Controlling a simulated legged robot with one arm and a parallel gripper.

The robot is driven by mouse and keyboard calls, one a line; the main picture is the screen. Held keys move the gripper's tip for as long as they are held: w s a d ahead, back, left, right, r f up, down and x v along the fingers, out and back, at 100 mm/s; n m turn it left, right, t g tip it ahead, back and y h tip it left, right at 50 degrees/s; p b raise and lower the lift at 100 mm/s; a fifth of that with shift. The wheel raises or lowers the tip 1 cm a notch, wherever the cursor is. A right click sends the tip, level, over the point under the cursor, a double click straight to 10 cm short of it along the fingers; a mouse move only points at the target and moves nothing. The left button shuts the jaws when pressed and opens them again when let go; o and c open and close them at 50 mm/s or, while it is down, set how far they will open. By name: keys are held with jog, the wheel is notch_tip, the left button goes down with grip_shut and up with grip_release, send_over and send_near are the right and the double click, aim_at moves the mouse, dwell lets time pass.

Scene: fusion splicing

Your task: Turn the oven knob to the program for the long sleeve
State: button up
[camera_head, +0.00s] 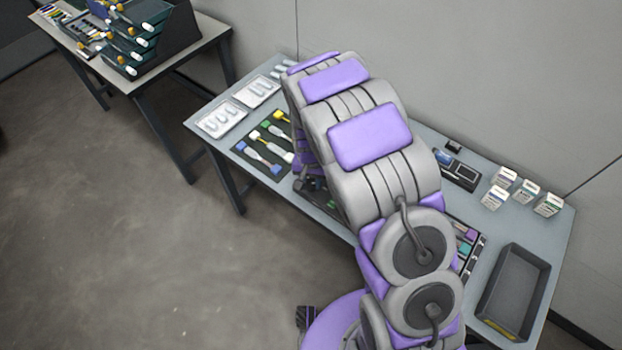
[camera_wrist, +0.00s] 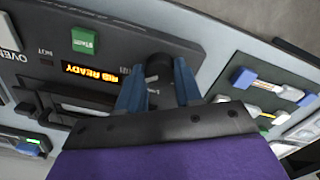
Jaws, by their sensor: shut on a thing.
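In the wrist view, the oven (camera_wrist: 115,30) is a dark panel seen upside down. It has a green START button (camera_wrist: 85,40) and a lit orange display (camera_wrist: 90,70) that reads RIB READY. My gripper (camera_wrist: 160,72) is at the panel with its two blue fingers around the black knob (camera_wrist: 158,68), shut on it. The knob's pointer and most of the markings around it are hidden or too small to read.
In the wrist view, tools with blue and yellow parts (camera_wrist: 258,82) lie beside the oven. In the head view, white trays (camera_head: 222,120) lie at the table's left end. Small boxes (camera_head: 505,178) and an empty dark bin (camera_head: 514,290) are at the right.

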jog(key=n+p, duration=0.2)
jog(key=n, duration=0.2)
jog(key=shift+r+n+p, duration=0.15)
jog(key=shift+n+p, duration=0.2)
jog(key=shift+n, duration=0.05)
jog(key=n+p, duration=0.2)
jog(key=n, duration=0.3)
jog(key=shift+w+n+p, duration=0.1)
jog(key=shift+n+p, duration=0.2)
jog(key=o, duration=1)
jog(key=shift+o, duration=0.2)
